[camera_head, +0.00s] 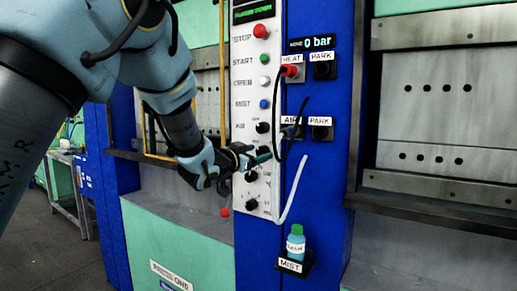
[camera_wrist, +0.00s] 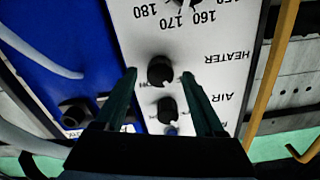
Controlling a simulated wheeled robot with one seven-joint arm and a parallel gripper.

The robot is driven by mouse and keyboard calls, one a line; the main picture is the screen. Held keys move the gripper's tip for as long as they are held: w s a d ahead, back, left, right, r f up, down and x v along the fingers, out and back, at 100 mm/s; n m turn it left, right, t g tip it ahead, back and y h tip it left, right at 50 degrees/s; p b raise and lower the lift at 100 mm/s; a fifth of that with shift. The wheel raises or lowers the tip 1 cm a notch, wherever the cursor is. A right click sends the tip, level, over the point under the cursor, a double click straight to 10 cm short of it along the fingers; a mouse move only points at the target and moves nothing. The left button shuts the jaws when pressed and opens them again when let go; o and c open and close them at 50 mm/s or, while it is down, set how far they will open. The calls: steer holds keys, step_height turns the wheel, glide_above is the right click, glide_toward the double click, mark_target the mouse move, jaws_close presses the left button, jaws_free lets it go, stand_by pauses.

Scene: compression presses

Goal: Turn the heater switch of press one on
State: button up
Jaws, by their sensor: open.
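Press one's tall white control panel (camera_head: 242,85) stands on the blue column in the head view. In the wrist view, which shows the panel upside down, the black heater knob (camera_wrist: 160,70) lies level with the word HEATER. Its pale mark points toward the lower right of the picture. My gripper (camera_wrist: 159,76) is open, with one dark green finger on each side of the knob in the picture and a gap to each; I cannot tell its depth. In the head view my gripper (camera_head: 264,155) is at the panel and largely hides the heater knob.
The air knob (camera_wrist: 167,109) sits close by, between my fingers lower in the wrist picture. A temperature dial (camera_wrist: 180,4) is on the other side. The heat plug (camera_head: 291,71), air plug (camera_head: 291,131) and hanging hoses are right of the panel. A mist bottle (camera_head: 295,243) stands below.

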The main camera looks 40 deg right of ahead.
steer(key=shift+w+d, duration=0.1)
steer(key=shift+d, duration=0.35)
jaws_close()
stand_by(0.3)
